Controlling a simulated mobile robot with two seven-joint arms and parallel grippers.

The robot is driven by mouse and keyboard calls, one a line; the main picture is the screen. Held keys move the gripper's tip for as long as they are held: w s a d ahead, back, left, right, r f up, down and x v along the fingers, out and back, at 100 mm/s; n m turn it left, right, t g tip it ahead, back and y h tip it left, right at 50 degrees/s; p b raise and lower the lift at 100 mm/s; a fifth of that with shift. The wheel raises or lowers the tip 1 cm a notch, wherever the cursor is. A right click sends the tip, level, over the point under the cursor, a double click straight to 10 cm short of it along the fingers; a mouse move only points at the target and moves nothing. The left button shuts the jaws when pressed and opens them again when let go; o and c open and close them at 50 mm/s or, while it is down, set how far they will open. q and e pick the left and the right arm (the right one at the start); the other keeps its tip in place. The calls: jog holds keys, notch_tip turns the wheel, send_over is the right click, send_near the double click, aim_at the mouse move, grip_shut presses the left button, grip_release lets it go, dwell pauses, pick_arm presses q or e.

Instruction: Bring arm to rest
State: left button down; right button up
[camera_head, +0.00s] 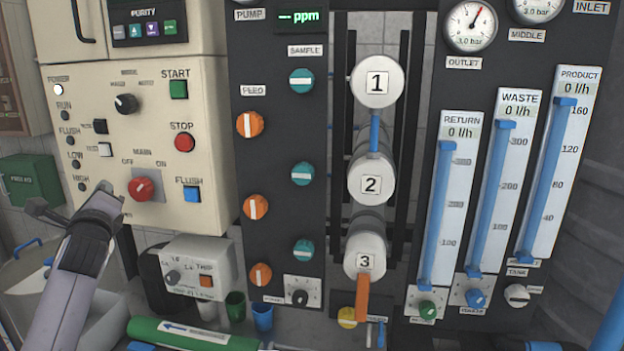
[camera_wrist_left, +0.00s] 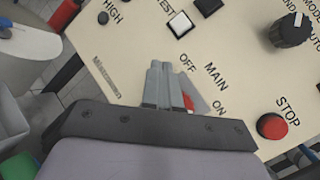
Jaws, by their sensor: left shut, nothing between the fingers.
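My left gripper (camera_head: 105,188) is in front of the lower left of the cream control panel (camera_head: 100,120), just left of the red MAIN switch (camera_head: 141,188). In the left wrist view its two grey fingers (camera_wrist_left: 159,68) are together and empty. They partly cover the MAIN switch (camera_wrist_left: 188,101) there. I cannot tell whether the fingers touch the panel. My right gripper is not in view.
The red STOP button (camera_head: 185,142) and blue FLUSH button (camera_head: 192,194) are to the right on the panel. A grey box (camera_head: 195,262) sits below the panel. A green cylinder (camera_head: 190,335) lies in front. A green box (camera_head: 30,180) hangs at the left.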

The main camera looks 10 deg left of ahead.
pick_arm(q)
jog(key=s+d+f+n+g+h, duration=0.1)
jog(key=s+d+f+n+h, duration=0.15)
jog(key=d+f, duration=0.45)
jog(key=s+d+f+n+g+h, duration=0.15)
jog(key=s+f, duration=0.25)
jog(key=f, duration=0.7)
jog(key=s+d+f+n+h, duration=0.3)
jog(key=d+f, duration=0.3)
jog(key=f, duration=0.3)
jog(key=s+d+f+n+g+h, duration=0.1)
jog(key=s+d+f+n, duration=0.3)
jog(key=s, duration=0.4)
jog(key=s+d+f+n+g+h, duration=0.2)
jog(key=s+d+f+n, duration=0.2)
jog(key=s+d+f, duration=0.1)
jog(key=s+d+f+n+g+h, duration=0.1)
jog(key=s+d+f+n, duration=0.3)
jog(key=s, duration=0.6)
notch_tip(320, 180, down, 2)
jog(key=shift+s+d+h, duration=0.15)
jog(key=shift+s+h, duration=0.15)
jog(key=shift+h, duration=0.1)
